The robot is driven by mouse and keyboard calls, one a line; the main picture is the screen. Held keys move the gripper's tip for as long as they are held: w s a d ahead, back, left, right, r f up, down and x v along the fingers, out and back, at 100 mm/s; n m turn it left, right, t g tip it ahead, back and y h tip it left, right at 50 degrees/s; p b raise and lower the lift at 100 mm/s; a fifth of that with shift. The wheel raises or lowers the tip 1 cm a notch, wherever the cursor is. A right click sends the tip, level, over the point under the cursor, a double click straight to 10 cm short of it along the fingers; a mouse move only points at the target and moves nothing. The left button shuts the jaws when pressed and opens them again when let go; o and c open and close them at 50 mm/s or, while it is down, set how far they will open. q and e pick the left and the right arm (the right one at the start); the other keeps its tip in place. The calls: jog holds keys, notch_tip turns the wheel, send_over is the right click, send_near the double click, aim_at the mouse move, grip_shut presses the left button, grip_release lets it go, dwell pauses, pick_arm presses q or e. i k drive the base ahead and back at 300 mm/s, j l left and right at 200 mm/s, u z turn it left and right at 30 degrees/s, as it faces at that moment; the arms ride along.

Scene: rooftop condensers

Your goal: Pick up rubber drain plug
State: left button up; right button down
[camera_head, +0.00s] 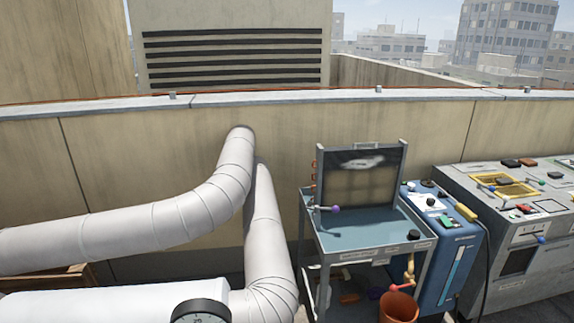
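A small black round object (414,234) sits near the front right corner of the cart's blue-grey top (365,240). It looks like the rubber drain plug, but it is too small to be sure. Another dark round piece (427,183) is on top of the blue unit to the right. Neither of my grippers is in the head view.
The cart carries an upright dark framed panel (362,178) and a purple-knobbed lever (335,209). A terracotta-coloured bucket (398,306) stands in front. A blue unit (446,258) and grey console (515,235) are at right. Thick pale pipes (150,222) fill the left.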

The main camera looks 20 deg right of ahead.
aim_at(414, 234)
jog(key=z, duration=1.6)
